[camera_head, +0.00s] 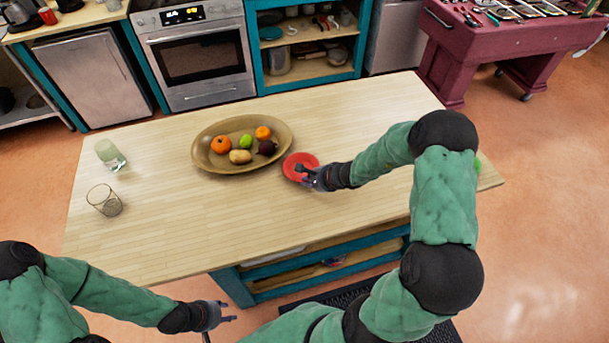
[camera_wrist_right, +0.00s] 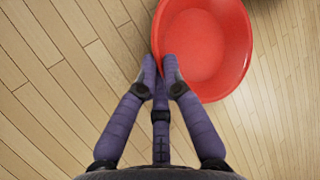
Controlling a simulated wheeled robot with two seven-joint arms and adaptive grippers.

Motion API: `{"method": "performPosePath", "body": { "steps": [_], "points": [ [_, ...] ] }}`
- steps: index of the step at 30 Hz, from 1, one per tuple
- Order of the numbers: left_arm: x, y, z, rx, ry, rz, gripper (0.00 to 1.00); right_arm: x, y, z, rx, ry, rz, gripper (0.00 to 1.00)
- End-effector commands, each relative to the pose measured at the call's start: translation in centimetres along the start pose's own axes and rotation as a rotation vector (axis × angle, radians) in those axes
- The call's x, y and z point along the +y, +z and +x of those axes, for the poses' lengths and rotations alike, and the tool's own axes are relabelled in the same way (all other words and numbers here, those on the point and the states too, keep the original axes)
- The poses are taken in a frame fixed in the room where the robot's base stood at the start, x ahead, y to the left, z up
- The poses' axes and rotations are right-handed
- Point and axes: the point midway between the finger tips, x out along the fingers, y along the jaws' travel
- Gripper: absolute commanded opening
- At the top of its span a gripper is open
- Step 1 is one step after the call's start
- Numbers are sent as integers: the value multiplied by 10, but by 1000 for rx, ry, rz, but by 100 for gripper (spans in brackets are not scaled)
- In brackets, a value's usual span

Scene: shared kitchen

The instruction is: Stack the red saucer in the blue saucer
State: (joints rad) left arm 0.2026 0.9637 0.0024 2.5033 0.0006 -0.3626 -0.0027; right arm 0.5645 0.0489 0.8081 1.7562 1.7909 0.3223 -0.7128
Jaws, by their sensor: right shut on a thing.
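The red saucer (camera_head: 296,160) is at the middle of the wooden island top, right beside the fruit bowl. My right gripper (camera_head: 304,173) is shut on the saucer's near rim. In the right wrist view the red saucer (camera_wrist_right: 208,42) fills the top middle, with the fingertips (camera_wrist_right: 161,72) pinching its edge. I cannot tell whether the saucer rests on the top or is slightly above it. I do not see a blue saucer in either view; my right arm covers part of the island top. My left gripper (camera_head: 226,311) is open and empty, in front of the island.
An oval bowl (camera_head: 210,162) with several fruits stands left of the red saucer. The front left of the island top (camera_head: 170,240) is clear.

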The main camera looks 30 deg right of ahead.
Motion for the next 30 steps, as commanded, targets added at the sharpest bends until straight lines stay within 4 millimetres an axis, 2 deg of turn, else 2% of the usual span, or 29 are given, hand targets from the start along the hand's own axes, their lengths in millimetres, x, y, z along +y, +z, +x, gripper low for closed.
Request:
{"method": "performPosePath", "body": {
  "steps": [5,11,14,21,30],
  "points": [
    [1,0,-3,0,0,0,40,-6,2,-6,1,-1,-1,0],
    [4,0,-12,0,0,0,40,-21,11,-26,1,-2,-2,0],
    [4,0,-11,0,0,0,40,-18,19,-40,1,-2,-2,0],
    [7,1,-20,0,0,0,40,-16,48,-94,1,-5,-3,0],
    [6,1,-18,0,0,0,40,13,74,-132,1,-3,-1,0]
  ]
}}
